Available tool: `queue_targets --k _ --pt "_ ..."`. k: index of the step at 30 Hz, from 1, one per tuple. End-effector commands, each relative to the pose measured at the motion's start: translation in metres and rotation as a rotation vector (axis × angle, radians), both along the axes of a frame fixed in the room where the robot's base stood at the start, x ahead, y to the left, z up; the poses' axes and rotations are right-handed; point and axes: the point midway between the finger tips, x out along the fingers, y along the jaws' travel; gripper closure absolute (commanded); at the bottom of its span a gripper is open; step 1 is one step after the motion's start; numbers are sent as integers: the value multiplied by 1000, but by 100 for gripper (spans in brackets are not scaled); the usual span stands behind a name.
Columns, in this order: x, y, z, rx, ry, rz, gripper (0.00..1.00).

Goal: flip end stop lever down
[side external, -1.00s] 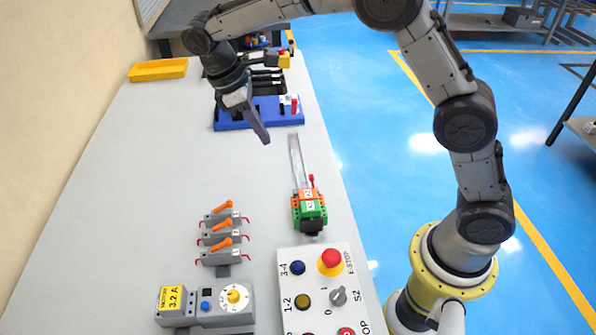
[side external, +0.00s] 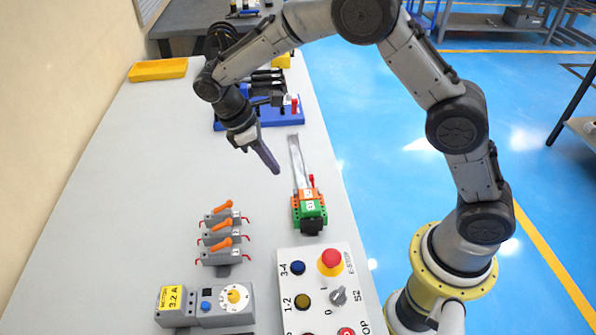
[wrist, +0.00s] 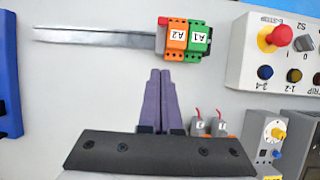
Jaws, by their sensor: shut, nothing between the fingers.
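A small red lever (side external: 312,181) stands up at the far end of the orange and green terminal blocks (side external: 310,213) on a metal rail. In the wrist view the red lever (wrist: 162,20) shows at the left of the blocks (wrist: 186,38). Another red lever (side external: 295,106) stands on the blue bench device at the back; the pictures do not label which one is the end stop lever. My gripper (side external: 277,172) is shut and empty, tilted down above the table, left of the rail. In the wrist view its purple fingers (wrist: 160,73) point toward the blocks, apart from them.
The rail (wrist: 95,37) lies flat on the table. Grey switches with orange levers (side external: 222,238) stand left of the blocks. A control box with an emergency stop (side external: 331,257) and a grey motor unit (side external: 205,305) are nearer. A yellow tray (side external: 158,69) sits far left. The table's left middle is clear.

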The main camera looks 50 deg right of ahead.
Motion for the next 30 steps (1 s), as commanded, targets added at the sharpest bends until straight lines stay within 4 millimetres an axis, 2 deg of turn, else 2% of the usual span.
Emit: queue_targets --k 7,16,30 --pt "-15 -14 -45 -1 3 0 100" --pt "-38 -39 -36 1 -1 0 100" --pt "-41 -41 -35 3 -3 1 100"
